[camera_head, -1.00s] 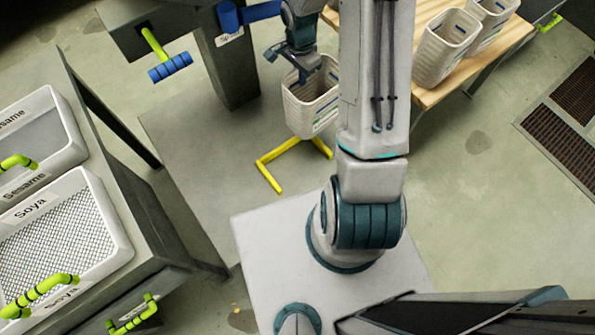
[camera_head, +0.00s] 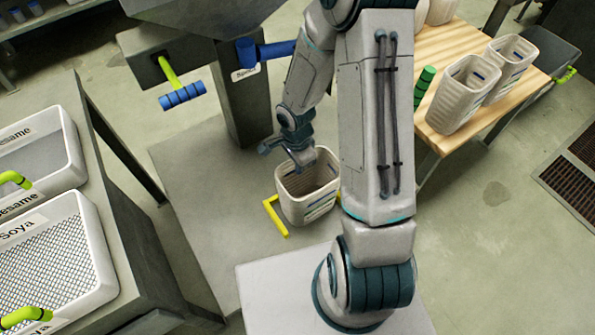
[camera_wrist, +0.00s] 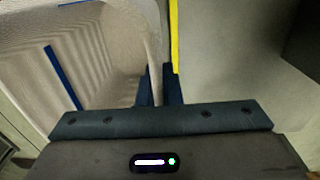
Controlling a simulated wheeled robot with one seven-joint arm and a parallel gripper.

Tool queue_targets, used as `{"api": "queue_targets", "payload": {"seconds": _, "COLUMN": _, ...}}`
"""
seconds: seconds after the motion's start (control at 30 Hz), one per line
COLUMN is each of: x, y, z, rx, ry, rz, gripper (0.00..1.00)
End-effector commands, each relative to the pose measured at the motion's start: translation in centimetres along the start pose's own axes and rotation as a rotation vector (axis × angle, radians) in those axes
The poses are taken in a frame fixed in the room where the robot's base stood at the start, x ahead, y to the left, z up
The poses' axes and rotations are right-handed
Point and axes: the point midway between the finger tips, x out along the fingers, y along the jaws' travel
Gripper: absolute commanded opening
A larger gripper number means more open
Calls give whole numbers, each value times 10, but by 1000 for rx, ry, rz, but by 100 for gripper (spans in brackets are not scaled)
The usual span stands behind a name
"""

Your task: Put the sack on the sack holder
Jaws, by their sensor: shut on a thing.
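The sack (camera_head: 306,212) is a white, open-topped, ribbed bag with blue and green marks. It hangs upright from my gripper (camera_head: 302,160), which is shut on its rim. The yellow sack holder (camera_head: 274,216) sits low at the sack's left and front; its right part is mostly hidden. The sack appears between the holder's arms, but I cannot tell whether it touches them or the floor. In the wrist view, my fingers (camera_wrist: 160,80) pinch the rim of the sack (camera_wrist: 100,60), with a yellow bar of the holder (camera_wrist: 174,35) just beyond.
A grey machine post (camera_head: 244,100) with a blue handle (camera_head: 270,53) stands behind the sack. A blue-gripped lever (camera_head: 182,95) juts out at its left. A wooden table (camera_head: 455,122) with more white sacks (camera_head: 462,100) is at right. Trays (camera_head: 60,250) stand at left.

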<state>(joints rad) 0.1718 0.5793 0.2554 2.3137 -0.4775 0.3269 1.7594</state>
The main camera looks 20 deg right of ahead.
Motion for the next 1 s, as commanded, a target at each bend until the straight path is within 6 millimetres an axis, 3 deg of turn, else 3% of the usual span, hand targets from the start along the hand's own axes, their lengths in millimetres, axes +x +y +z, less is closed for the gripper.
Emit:
{"api": "queue_targets", "payload": {"seconds": 0.03, "x": 14, "y": 0, "z": 0, "rx": 0, "ry": -2, "rz": 3, "gripper": 0}}
{"api": "queue_targets", "payload": {"seconds": 0.13, "x": 24, "y": -1, "z": 0, "rx": 0, "ry": -1, "rz": 1, "gripper": 0}}
{"api": "queue_targets", "payload": {"seconds": 0.57, "x": 30, "y": -1, "z": 0, "rx": 0, "ry": 0, "rz": 0, "gripper": 0}}
{"api": "queue_targets", "payload": {"seconds": 0.67, "x": 29, "y": -1, "z": 0, "rx": 0, "ry": 0, "rz": 0, "gripper": 25}}
{"api": "queue_targets", "payload": {"seconds": 0.7, "x": 29, "y": -1, "z": 0, "rx": 0, "ry": 0, "rz": 0, "gripper": 27}}
{"api": "queue_targets", "payload": {"seconds": 1.0, "x": 27, "y": -1, "z": 0, "rx": 0, "ry": -1, "rz": 0, "gripper": 27}}
